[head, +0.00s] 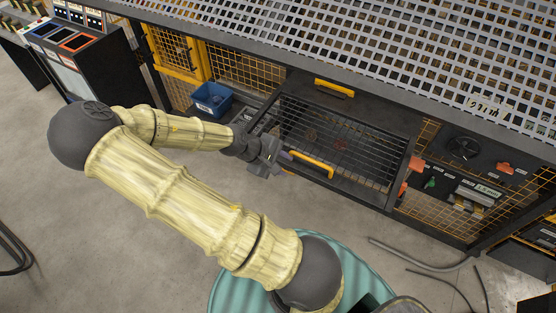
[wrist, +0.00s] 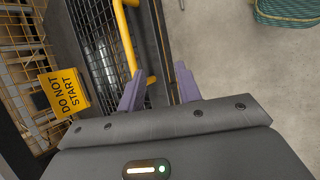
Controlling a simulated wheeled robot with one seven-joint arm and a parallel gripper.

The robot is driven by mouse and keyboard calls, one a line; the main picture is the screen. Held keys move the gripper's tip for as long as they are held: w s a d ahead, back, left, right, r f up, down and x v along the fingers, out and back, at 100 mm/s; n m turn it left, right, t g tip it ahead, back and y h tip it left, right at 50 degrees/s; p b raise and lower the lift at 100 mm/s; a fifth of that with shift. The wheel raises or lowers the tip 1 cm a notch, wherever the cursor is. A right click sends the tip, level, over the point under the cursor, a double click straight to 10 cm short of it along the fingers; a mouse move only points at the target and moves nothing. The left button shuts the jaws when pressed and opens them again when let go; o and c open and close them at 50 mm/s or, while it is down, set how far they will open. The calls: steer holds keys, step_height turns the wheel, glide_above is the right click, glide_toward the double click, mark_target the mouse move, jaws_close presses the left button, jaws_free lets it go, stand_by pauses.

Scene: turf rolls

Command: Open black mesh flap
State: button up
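The black mesh flap (head: 345,150) is a dark-framed wire panel on the front of the machine, with dim shapes behind its bars. A yellow bar handle (head: 313,163) sits along its lower edge. In the wrist view, the handle (wrist: 125,38) runs up from the fingers, over the dark mesh (wrist: 98,52). My gripper (head: 285,163) is at the left end of the handle. In the wrist view, its two purple fingers (wrist: 158,84) are apart, with the handle's end close to the gap. I see no grip on it, and contact is unclear.
A second yellow handle (head: 335,88) is above the flap. A blue bin (head: 211,99) stands left of it. A yellow "DO NOT START" sign (wrist: 63,92) hangs beside the mesh. Orange parts (head: 415,163) are right of the flap. Cables (head: 420,258) lie on open floor.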

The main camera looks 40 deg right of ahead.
steer(key=shift+v, duration=0.95)
steer(key=c, duration=0.3)
steer(key=shift+a+f, duration=0.15)
steer(key=shift+f, duration=0.05)
steer(key=c, duration=0.4)
steer(key=a+f+y+b, duration=0.1)
steer(key=s+a+f+m+y, duration=0.1)
steer(key=a+f, duration=0.1)
steer(key=shift+s+a+y+b, duration=0.15)
steer(key=shift+a+y+b, duration=0.15)
steer(key=shift+a+b, duration=0.05)
jaws_close()
steer(key=a+r+m+t+y+b, duration=0.2)
steer(key=a+r+t+y+b, duration=0.2)
steer(key=a, duration=0.9)
step_height(320, 180, up, 3)
steer(key=shift+a+r+t+y+b, duration=0.2)
steer(key=shift+t+y+b, duration=0.2)
steer(key=shift+b, duration=0.45)
